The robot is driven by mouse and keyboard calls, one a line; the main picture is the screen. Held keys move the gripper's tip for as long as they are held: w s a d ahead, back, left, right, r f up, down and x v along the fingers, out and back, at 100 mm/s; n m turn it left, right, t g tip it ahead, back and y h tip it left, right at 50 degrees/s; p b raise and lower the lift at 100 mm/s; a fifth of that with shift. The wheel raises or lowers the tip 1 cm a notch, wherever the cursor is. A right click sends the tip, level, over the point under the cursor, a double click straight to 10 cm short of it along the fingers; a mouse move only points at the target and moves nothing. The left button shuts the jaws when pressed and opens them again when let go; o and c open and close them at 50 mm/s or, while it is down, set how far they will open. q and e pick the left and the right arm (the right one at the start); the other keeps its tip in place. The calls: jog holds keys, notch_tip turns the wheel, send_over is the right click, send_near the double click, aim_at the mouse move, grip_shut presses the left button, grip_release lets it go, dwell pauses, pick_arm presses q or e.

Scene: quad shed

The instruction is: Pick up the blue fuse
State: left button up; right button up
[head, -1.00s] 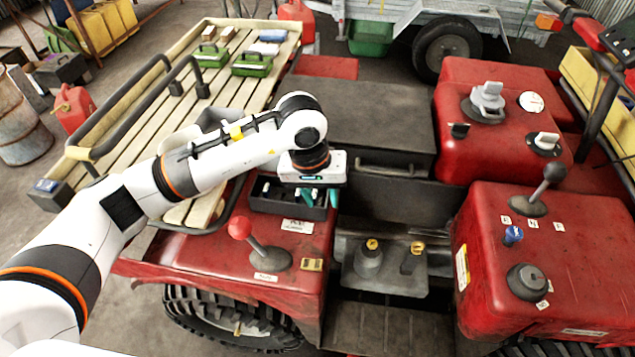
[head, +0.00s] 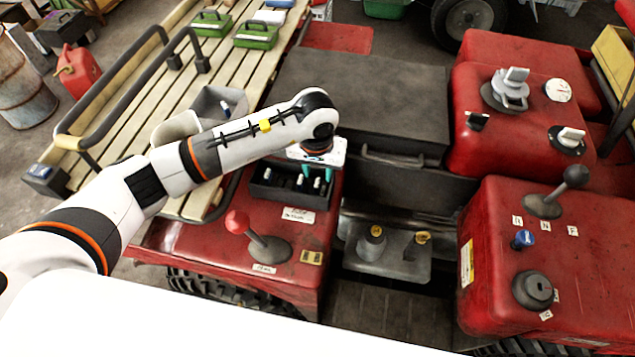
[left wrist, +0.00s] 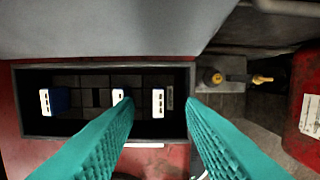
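A black fuse tray (head: 262,198) sits on the red body, below my left gripper (head: 317,175) in the head view. In the left wrist view the tray (left wrist: 30,75) holds three white-topped fuses. The leftmost, a blue fuse (left wrist: 60,98), shows a blue side; it looks like the small bluish piece at the tray's left in the head view (head: 267,173). A middle fuse (left wrist: 119,96) is partly hidden by a finger, and a white-faced fuse (left wrist: 158,103) stands right of it. My left gripper (left wrist: 160,105) is open, its teal fingers apart and empty. My right gripper is out of view.
A red-knobbed lever (head: 237,222) stands in front of the tray. A dark box (head: 355,100) lies behind right. A grey bin (head: 218,104) stands on the slatted rack at left. Two yellow-topped fittings (head: 376,231) are to the right.

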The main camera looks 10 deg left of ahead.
aim_at(317, 183)
pick_arm(q)
notch_tip(317, 183, down, 4)
jog(key=shift+f+p, duration=0.15)
jog(key=shift+p, duration=0.4)
jog(key=shift+c, duration=0.6)
grip_shut()
